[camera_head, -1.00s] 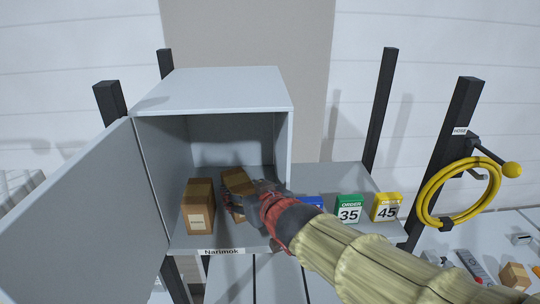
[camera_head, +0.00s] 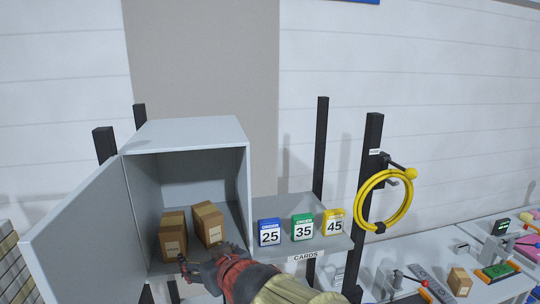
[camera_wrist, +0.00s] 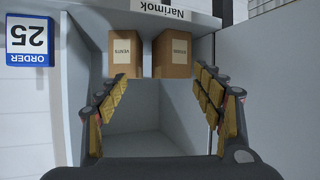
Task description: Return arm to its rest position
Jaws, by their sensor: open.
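My gripper (camera_head: 205,260) is at the front edge of the open grey cabinet (camera_head: 185,135), below and in front of two brown boxes. It is open, and in the wrist view my gripper (camera_wrist: 160,80) has its two fingers spread with nothing held between them. The left box (camera_head: 173,238) and the right box (camera_head: 208,223) stand side by side on the cabinet floor, apart from my fingers. In the wrist view the boxes appear beyond the fingertips, one labelled VENTS (camera_wrist: 126,52) and the other (camera_wrist: 172,54) with a label too small to read surely.
The cabinet door (camera_head: 85,235) stands open at left. Cards 25 (camera_head: 269,232), 35 (camera_head: 302,227) and 45 (camera_head: 334,222) stand on the shelf at right. A yellow hose (camera_head: 384,202) hangs on a dark post. A bench with small items (camera_head: 459,282) lies far right.

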